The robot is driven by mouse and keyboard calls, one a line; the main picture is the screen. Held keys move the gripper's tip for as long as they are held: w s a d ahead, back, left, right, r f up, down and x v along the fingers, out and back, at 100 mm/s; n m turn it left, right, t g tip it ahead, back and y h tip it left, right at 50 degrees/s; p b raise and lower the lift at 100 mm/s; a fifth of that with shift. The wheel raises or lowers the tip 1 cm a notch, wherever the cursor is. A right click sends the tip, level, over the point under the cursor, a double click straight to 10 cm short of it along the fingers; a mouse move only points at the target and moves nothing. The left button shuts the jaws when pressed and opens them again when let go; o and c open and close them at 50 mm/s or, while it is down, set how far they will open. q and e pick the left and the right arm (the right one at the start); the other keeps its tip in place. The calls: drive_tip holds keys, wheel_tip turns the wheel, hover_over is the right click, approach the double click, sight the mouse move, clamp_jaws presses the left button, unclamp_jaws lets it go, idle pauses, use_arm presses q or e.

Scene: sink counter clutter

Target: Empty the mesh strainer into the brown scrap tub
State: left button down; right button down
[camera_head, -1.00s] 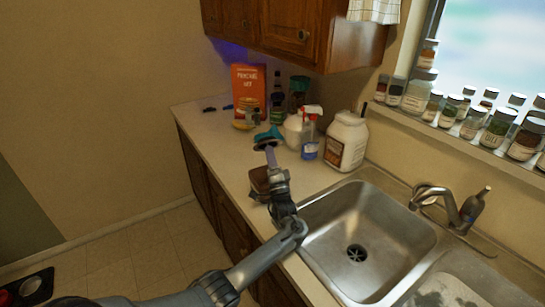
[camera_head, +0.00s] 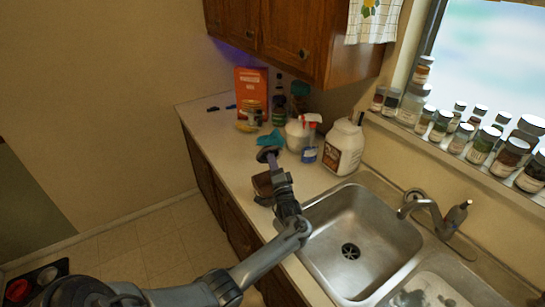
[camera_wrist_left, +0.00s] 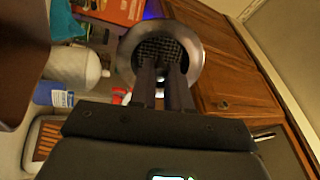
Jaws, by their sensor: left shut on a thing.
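The mesh strainer (camera_head: 268,154) is a small round metal one at the tip of my left gripper (camera_head: 273,172), above the counter. In the left wrist view the gripper (camera_wrist_left: 165,88) is shut on it, and its shiny ring and dark mesh (camera_wrist_left: 138,50) stand just beyond the fingers. I cannot tell whether anything is in it. The brown scrap tub (camera_head: 262,184) stands on the counter edge left of my gripper, partly hidden by the arm. A large brown surface (camera_wrist_left: 22,60), likely the tub, fills the left wrist view's upper left. My right gripper is not in view.
Behind the strainer stand a teal cloth (camera_head: 271,138), an orange box (camera_head: 252,84), a jar (camera_head: 250,110), a spray bottle (camera_head: 310,148) and a white jug (camera_head: 343,148). The steel sink (camera_head: 355,225) lies right of the arm. Cabinets (camera_head: 290,40) hang above.

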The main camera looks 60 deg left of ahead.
sight(270, 148)
use_arm(q)
drive_tip(key=r+g+h+p, duration=0.1)
drive_tip(key=h+p, duration=0.3)
drive_tip(key=p, duration=0.1)
drive_tip(key=a+r+g+h+p, duration=0.1)
drive_tip(key=h+p, duration=0.3)
drive_tip(key=p, duration=0.1)
drive_tip(key=r+g+h+p, duration=0.1)
drive_tip(key=h+p, duration=0.3)
drive_tip(key=p, duration=0.2)
drive_tip(key=shift+w+a+h, duration=0.2)
drive_tip(key=shift+h, duration=0.2)
drive_tip(key=h, duration=0.1)
drive_tip(key=g+h, duration=0.1)
drive_tip(key=shift+a+f+h, duration=0.2)
drive_tip(key=shift+a+h, duration=0.1)
drive_tip(key=shift+a+f+g+h, duration=0.25)
drive_tip(key=shift+f+g+h, duration=0.1)
drive_tip(key=shift+h, duration=0.65)
drive_tip(key=r, duration=0.1)
drive_tip(key=r+h, duration=0.1)
drive_tip(key=shift+w+a+r+h, duration=0.2)
drive_tip(key=shift+a+r+h, duration=0.1)
drive_tip(key=shift+r, duration=0.1)
drive_tip(key=shift+w+r+g+h+b, duration=0.1)
drive_tip(key=shift+r+g+h+b, duration=0.15)
drive_tip(key=shift+r+h+b, duration=0.55)
drive_tip(key=shift+r+b, duration=0.15)
drive_tip(key=shift+b, duration=0.25)
